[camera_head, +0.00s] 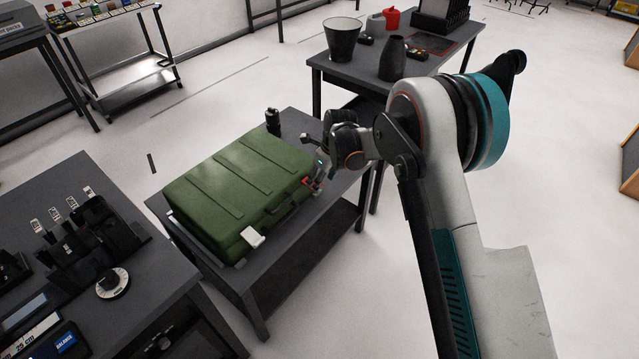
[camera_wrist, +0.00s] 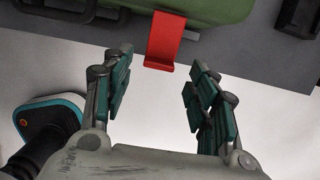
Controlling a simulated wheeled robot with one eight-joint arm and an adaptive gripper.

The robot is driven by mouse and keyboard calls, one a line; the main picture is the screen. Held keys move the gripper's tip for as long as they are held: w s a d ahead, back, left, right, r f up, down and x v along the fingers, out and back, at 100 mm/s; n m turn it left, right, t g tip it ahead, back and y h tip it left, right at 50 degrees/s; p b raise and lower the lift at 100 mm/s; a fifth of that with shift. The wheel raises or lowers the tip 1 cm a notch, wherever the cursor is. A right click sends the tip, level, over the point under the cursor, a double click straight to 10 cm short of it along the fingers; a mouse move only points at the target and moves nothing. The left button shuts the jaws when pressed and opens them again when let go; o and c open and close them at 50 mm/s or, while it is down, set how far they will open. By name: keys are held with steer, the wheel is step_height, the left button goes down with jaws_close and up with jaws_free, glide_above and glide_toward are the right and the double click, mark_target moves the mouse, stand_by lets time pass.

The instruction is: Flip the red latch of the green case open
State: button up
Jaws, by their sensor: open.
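The green case (camera_head: 235,185) lies closed on a dark table in the head view, with its handle side facing the lower right. Its red latch (camera_wrist: 164,42) shows in the wrist view, hanging from the case edge with its lower lip bent outward. My gripper (camera_wrist: 158,84) is open, with one teal-padded finger on each side below the latch. The latch lip lies just ahead of the gap between the fingertips, and neither finger is seen touching it. In the head view my gripper (camera_head: 318,176) is at the case's right front corner and partly hides the latch.
A white latch (camera_head: 253,237) is on the case's near front side. The case's dark handle (camera_wrist: 85,10) is left of the red latch. A small black object (camera_head: 273,121) stands behind the case. Tables with containers (camera_head: 342,40) and tools (camera_head: 85,245) flank it.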

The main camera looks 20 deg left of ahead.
steer(key=v, duration=0.8)
steer(key=shift+r, duration=0.15)
